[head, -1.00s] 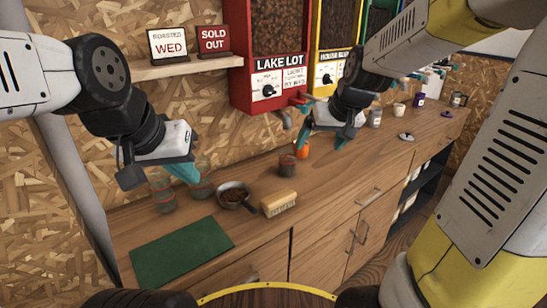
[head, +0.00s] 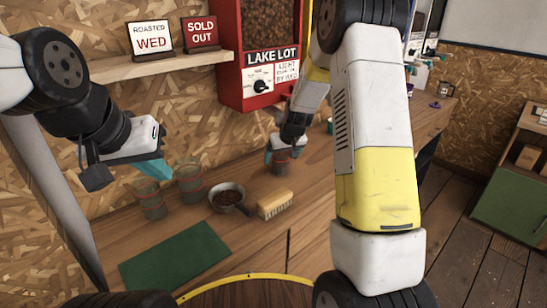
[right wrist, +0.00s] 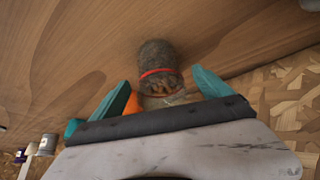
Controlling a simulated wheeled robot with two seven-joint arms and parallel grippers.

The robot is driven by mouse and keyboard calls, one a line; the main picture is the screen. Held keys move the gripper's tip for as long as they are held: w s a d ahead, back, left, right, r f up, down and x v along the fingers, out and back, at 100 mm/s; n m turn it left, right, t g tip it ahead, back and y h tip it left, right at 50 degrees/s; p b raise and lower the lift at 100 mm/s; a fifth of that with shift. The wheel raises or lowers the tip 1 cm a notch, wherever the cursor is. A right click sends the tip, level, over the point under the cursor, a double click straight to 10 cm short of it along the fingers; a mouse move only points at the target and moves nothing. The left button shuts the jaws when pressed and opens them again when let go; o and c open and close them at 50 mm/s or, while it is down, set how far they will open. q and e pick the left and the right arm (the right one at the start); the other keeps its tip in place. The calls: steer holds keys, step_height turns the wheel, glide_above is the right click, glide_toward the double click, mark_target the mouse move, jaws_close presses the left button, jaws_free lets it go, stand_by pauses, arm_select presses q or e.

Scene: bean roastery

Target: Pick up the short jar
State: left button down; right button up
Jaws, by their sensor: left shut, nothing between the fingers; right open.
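The short jar (head: 281,166), dark with a red band, stands on the wooden counter (head: 330,185). In the right wrist view the short jar (right wrist: 158,62) lies ahead, between the lines of two spread teal fingers. My right gripper (head: 284,153) is open right at the jar, its fingers partly hiding it in the head view; in the right wrist view my right gripper (right wrist: 160,80) shows no firm contact. My left gripper (head: 155,169) is shut and empty, above two taller jars, one at the left (head: 150,200) and one beside it (head: 190,182).
An orange object (right wrist: 132,104) shows by one finger. The red bean dispenser (head: 258,60) hangs above.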

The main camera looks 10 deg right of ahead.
steer(key=x, duration=0.2)
steer(key=shift+w+f, duration=0.1)
steer(key=shift+f, duration=0.15)
steer(key=c, duration=1.9)
steer(key=shift+r, duration=0.4)
